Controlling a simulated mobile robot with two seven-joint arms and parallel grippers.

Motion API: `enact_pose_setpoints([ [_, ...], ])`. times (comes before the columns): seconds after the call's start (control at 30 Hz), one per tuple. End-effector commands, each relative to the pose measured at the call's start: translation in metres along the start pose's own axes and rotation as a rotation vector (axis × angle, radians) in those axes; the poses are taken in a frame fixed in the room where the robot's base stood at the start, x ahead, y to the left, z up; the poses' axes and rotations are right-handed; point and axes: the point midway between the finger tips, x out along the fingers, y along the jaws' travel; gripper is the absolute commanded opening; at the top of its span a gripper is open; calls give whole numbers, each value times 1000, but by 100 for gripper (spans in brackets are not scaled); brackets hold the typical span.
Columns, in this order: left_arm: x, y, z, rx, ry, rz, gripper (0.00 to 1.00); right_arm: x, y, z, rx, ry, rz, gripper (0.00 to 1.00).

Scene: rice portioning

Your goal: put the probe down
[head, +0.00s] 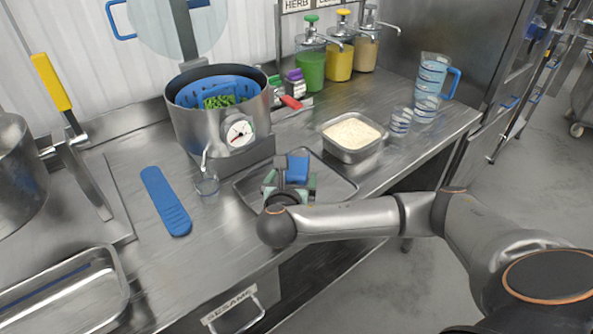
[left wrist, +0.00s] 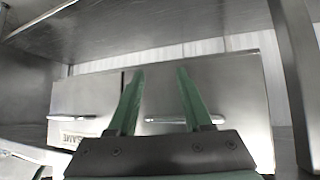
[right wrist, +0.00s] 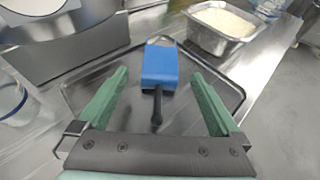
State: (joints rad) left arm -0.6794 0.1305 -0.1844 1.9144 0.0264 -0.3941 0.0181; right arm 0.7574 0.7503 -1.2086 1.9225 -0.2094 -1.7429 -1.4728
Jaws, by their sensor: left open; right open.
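The probe (right wrist: 160,67), a blue block with a dark stem, is over the dark metal tray (right wrist: 76,97). It also shows blue in the head view (head: 297,168). My right gripper (right wrist: 160,78) is open, with its green fingers on either side of the probe and visible gaps between them. In the head view my right gripper (head: 290,184) is over the tray (head: 342,190). I cannot tell whether the probe's whole underside touches the tray. My left gripper (left wrist: 160,72) is open and empty, facing steel drawer fronts; it is not seen in the head view.
A steel pot (head: 200,128) with a dial stands behind the tray. A pan of rice (head: 352,148) is at its right, and a clear cup (head: 207,184) at its left. A blue spatula-like tool (head: 166,201) lies further left. Measuring cups (head: 433,75) stand at the right.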

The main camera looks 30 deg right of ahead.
Motion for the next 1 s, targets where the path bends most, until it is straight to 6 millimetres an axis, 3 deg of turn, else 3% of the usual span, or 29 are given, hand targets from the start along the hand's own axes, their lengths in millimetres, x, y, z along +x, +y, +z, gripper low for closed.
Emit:
enact_pose_setpoints([
  [0.4, 0, 0, 0, 1, -1, -1, 50, 49, -1, 3, 0, 0, -2, 100],
  [0.73, 0, -1, 0, 1, -1, -1, 50, 56, -1, 2, -1, 1, 0, 100],
  [1.0, 0, 0, 0, 1, -1, -1, 50, 56, -1, 2, -1, 1, 0, 70],
])
